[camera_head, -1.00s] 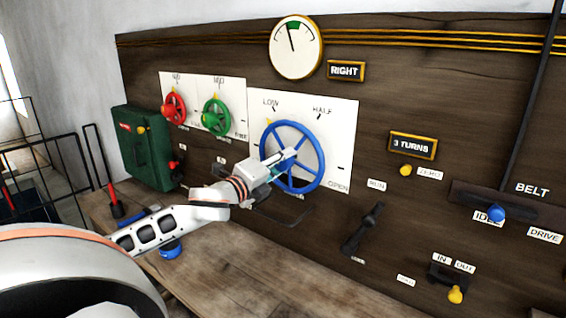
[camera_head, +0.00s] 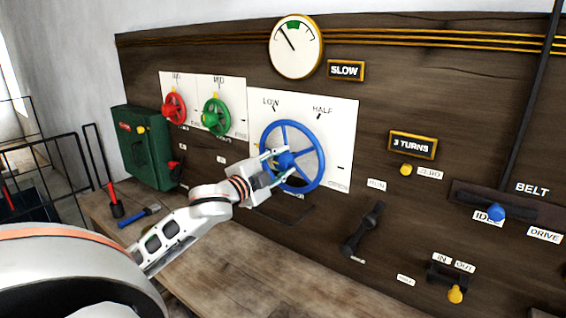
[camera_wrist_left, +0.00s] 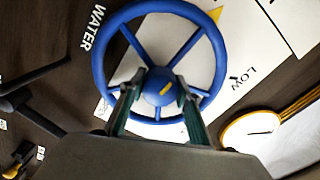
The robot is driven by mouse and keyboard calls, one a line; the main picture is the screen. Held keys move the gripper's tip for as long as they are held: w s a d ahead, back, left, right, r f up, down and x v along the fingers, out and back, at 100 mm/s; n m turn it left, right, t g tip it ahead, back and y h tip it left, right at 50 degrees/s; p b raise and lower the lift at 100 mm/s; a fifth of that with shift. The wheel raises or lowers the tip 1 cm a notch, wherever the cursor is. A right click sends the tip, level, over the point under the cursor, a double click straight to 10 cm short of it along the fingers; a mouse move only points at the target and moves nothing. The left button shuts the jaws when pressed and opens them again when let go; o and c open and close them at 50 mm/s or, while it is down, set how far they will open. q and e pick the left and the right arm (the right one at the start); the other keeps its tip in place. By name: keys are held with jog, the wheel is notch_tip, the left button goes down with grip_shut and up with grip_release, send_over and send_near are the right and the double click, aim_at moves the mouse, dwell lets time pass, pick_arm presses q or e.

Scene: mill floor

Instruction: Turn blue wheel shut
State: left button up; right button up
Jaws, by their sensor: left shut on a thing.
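The blue wheel (camera_head: 320,158) is mounted on a white plate (camera_head: 342,120) marked LOW, HALF and OPEN. My left gripper (camera_head: 280,158) reaches it from the lower left and is shut on its hub. In the left wrist view the wheel (camera_wrist_left: 98,62) faces the camera, and the two fingers of the gripper (camera_wrist_left: 160,84) lie on either side of the round blue hub, which bears a yellow mark. A gauge (camera_head: 296,47) above has its needle left of the green band, and a sign (camera_head: 345,71) beside it reads SLOW. My right gripper is not in view.
A red wheel (camera_head: 175,106) and a green wheel (camera_head: 216,117) are left of the blue one. A green box (camera_head: 150,160) stands farther left. A dark lever (camera_head: 363,229) and the belt lever are to the right. The wooden bench (camera_head: 225,270) below is mostly clear.

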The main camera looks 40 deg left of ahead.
aim_at(279, 165)
pick_arm(q)
jog(key=shift+n, duration=0.5)
jog(key=o, duration=1.1)
jog(key=shift+s+d+f, duration=0.1)
jog(key=shift+s+d, duration=0.05)
jog(key=shift+s, duration=1.1)
jog(key=shift+s+d+r, duration=0.1)
jog(key=shift+s+d, duration=0.1)
jog(key=shift+s, duration=1)
jog(key=shift+s+d+f, duration=0.1)
jog(key=shift+s+d, duration=0.05)
jog(key=shift+s, duration=1.1)
